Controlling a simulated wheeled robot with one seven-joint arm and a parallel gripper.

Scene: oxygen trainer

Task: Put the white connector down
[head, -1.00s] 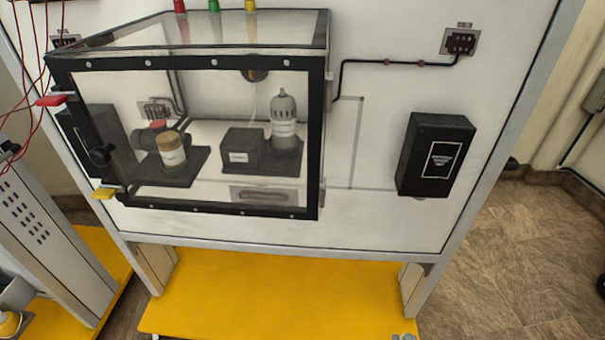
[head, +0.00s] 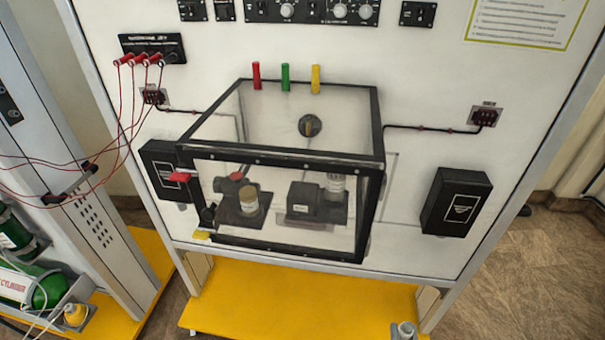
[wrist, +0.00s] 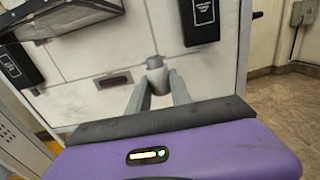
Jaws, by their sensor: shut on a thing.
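In the head view a pale grey tip, apparently the connector (head: 404,330), shows at the bottom edge, over the yellow base. The rest of my gripper is cut off there.
A clear box with a black frame (head: 270,158) stands on the panel, holding a jar (head: 248,200) and a ribbed pale cylinder (head: 335,184). A black box (head: 456,202) hangs at right. The yellow base (head: 300,305) is below. Red wires (head: 120,105) hang at left.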

